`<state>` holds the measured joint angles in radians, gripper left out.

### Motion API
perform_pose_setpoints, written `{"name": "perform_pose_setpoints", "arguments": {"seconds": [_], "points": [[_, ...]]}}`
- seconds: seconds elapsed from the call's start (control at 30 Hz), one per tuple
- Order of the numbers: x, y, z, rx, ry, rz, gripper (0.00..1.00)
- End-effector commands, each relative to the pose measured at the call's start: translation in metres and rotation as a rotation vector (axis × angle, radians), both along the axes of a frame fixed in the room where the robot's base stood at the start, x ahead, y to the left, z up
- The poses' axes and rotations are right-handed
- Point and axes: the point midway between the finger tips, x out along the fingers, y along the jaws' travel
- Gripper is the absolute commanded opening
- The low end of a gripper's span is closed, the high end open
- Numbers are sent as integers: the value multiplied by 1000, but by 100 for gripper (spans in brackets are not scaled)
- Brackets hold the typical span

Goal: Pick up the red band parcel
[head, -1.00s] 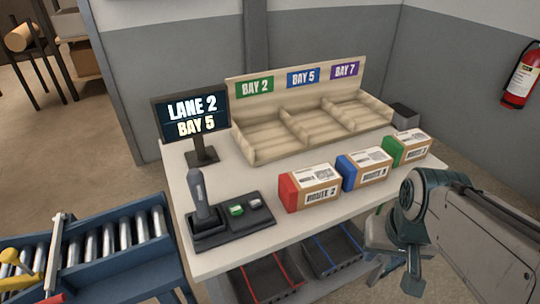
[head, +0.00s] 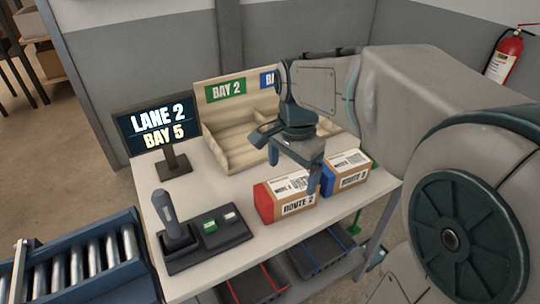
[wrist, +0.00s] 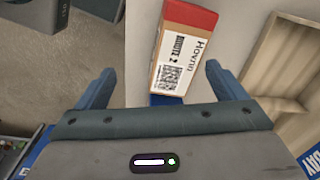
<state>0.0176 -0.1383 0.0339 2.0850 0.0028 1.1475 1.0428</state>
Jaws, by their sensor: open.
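The red band parcel (head: 291,209) is a brown box with a red end, a white top label and "ROUTE 2" on its front. It lies on the white table, left of the blue-ended parcel (head: 345,177). My gripper (head: 293,175) is open and empty, pointing down above the back of the red band parcel. In the wrist view the red band parcel (wrist: 182,48) lies ahead, between the lines of my spread fingers (wrist: 159,75) but nearer the right one. I cannot tell the exact height gap. The green-ended parcel is not clearly visible behind my arm.
A wooden bay rack (head: 232,147) stands at the back of the table. A monitor (head: 160,125) reads "LANE 2 BAY 5". A black control panel (head: 205,238) with a lever stands at the front left. Bins (head: 255,285) sit below. The blue-ended parcel stands close beside the red one.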

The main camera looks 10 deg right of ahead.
Motion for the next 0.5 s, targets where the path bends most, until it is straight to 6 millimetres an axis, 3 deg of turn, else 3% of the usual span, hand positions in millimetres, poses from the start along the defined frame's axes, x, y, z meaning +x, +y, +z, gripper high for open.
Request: {"name": "perform_pose_setpoints", "arguments": {"seconds": [0.1,0.27,0.37,0.5], "points": [[17,-1,7,6,28,-167,91],[28,-2,9,8,45,-292,91],[30,-2,0,9,51,-316,91],[29,-3,-27,8,52,-318,91]]}}
